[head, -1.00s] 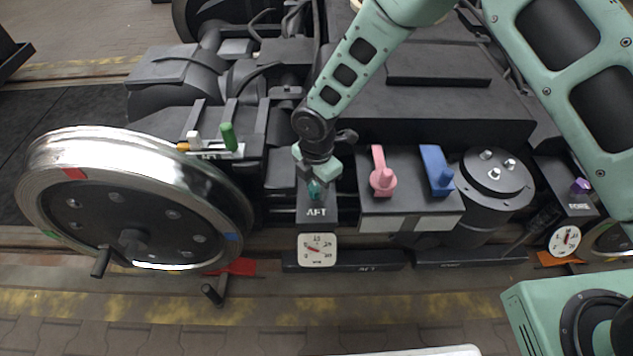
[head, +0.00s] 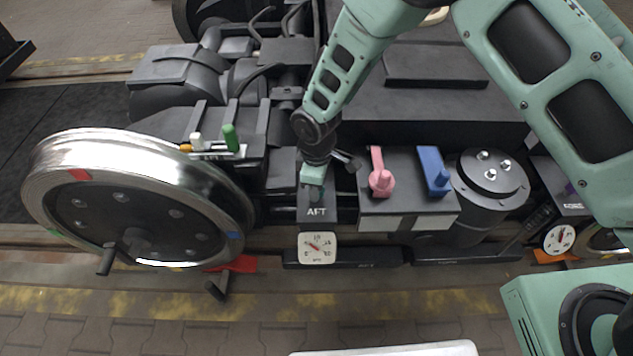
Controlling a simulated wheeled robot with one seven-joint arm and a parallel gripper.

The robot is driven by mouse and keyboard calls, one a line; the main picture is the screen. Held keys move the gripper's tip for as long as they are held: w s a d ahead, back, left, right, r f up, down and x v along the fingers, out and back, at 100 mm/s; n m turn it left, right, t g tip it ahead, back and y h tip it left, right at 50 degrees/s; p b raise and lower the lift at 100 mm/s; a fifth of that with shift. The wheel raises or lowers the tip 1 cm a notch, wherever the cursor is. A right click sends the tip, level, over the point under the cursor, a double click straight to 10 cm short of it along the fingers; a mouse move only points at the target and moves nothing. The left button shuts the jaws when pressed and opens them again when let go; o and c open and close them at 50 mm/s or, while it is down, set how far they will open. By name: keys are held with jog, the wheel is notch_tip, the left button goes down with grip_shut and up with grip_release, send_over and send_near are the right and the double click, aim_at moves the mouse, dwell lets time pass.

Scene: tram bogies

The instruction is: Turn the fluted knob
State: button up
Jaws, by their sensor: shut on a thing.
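A small dark green knob (head: 314,191) sits on top of the black block marked AFT (head: 317,212), and its fluting is too small to make out. My gripper (head: 313,181) points down at the block and is shut on this knob, hiding most of it. A square white gauge (head: 318,248) with a red needle is in front of the block; the needle points up and to the left.
A pink lever (head: 381,178) and a blue lever (head: 435,172) stand on the box just right of my gripper. White and green pegs (head: 230,138) are to the left, behind the large steel wheel (head: 130,200). A round FORE gauge (head: 559,239) is at the right.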

jog(key=m+p, duration=0.1)
jog(key=m, duration=0.6)
jog(key=m+p, duration=0.2)
jog(key=m, duration=0.4)
jog(key=shift+m, duration=0.4)
jog(key=m+p, duration=0.1)
jog(key=m, duration=0.6)
jog(key=shift+p, duration=0.4)
jog(key=m+p, duration=0.1)
jog(key=m, duration=0.5)
jog(key=shift+p, duration=0.3)
jog(key=o, duration=1)
